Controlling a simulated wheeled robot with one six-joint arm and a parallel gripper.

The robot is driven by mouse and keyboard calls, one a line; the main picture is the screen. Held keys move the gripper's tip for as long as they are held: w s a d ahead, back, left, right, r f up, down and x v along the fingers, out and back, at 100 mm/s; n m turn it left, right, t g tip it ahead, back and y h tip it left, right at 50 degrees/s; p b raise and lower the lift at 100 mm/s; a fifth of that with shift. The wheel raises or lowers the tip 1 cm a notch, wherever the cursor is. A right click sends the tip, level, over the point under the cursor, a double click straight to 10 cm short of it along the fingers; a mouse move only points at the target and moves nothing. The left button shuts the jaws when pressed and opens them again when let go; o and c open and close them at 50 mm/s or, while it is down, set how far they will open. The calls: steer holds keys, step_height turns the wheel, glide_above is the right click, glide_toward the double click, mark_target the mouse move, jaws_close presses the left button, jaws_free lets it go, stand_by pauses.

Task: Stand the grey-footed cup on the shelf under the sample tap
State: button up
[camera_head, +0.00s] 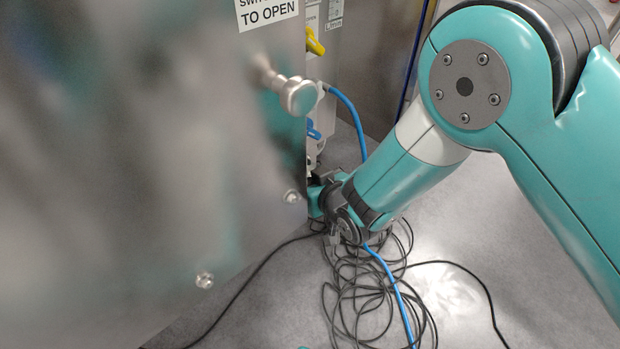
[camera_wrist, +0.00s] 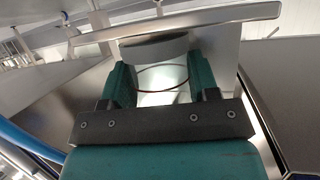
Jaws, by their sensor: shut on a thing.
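In the wrist view my gripper (camera_wrist: 160,82) has its two teal fingers closed on the sides of a clear cup, with a thin dark rim line showing between them. A grey band (camera_wrist: 155,48) at the far side of the cup looks like its grey foot. In the head view my gripper (camera_head: 316,198) is low beside the steel cabinet's edge, partly hidden, and the cup cannot be seen. A tap with a blue lever (camera_head: 313,132) is above my gripper, and a yellow lever (camera_head: 314,42) is higher up. I cannot tell which is the sample tap. The shelf is not clear in either view.
A large steel cabinet (camera_head: 140,180) with a protruding knob (camera_head: 298,96) fills the left of the head view. A blue hose (camera_head: 350,112) runs down behind my arm. Black cable (camera_head: 365,300) lies coiled on the floor. A metal bar (camera_wrist: 180,22) crosses beyond the fingers.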

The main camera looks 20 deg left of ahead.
steer(key=shift+f, duration=0.2)
steer(key=o, duration=1)
steer(key=b+v, duration=0.4)
steer(key=v, duration=1.3)
steer(key=shift+d+r, duration=0.15)
steer(key=shift+r, duration=0.05)
